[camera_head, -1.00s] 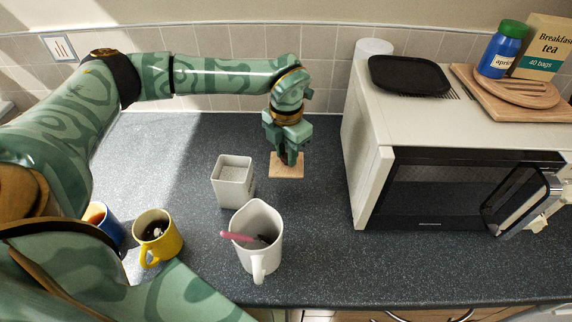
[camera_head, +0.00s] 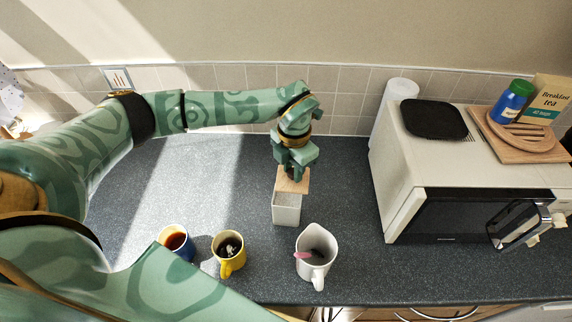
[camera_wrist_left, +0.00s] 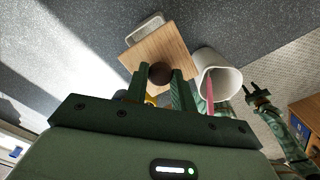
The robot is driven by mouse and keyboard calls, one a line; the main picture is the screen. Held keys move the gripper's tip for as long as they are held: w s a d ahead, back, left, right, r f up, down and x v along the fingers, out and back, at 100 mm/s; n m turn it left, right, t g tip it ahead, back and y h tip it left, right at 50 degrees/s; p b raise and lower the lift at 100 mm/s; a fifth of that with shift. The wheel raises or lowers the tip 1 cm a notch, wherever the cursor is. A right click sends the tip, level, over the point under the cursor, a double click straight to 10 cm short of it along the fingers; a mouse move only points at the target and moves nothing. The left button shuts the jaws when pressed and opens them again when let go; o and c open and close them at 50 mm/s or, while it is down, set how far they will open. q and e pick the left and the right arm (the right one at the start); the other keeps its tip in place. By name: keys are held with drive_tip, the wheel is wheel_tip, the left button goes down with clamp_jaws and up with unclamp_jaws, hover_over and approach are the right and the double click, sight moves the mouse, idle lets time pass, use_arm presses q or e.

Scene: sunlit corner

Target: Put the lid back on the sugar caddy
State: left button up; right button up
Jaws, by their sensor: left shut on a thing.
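The sugar caddy (camera_head: 286,214) is a white square pot on the counter. Its lid (camera_head: 284,185) is a square wooden plate with a dark knob. My left gripper (camera_head: 293,176) is shut on the knob, and the lid hides the back of the caddy's opening in the head view. In the left wrist view the lid (camera_wrist_left: 160,50) lies below my left gripper (camera_wrist_left: 160,72), and a strip of the caddy (camera_wrist_left: 146,27) shows past its edge. The lid's height over the rim is unclear. My right gripper (camera_wrist_left: 256,91) is open and empty, only in the wrist view.
A white jug (camera_head: 318,243) with a pink-handled utensil stands front right of the caddy. A yellow mug (camera_head: 229,263) and a blue mug (camera_head: 176,243) stand front left. A microwave (camera_head: 400,205) takes up the right. The counter left of the caddy is clear.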

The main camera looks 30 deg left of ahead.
sight(287, 175)
use_arm(q)
drive_tip(key=shift+w+a, duration=0.1)
drive_tip(key=shift+a, duration=0.75)
drive_tip(key=shift+d+f+b, duration=0.1)
drive_tip(key=shift+f+b, duration=0.7)
wheel_tip(287, 175, down, 3)
drive_tip(key=shift+r+b, duration=0.1)
drive_tip(key=shift+b, duration=1.15)
drive_tip(key=shift+f+b, duration=0.6)
drive_tip(key=shift+f, duration=0.45)
drive_tip(key=shift+f, duration=0.1)
drive_tip(key=shift+p, duration=0.45)
drive_tip(key=shift+f, duration=0.25)
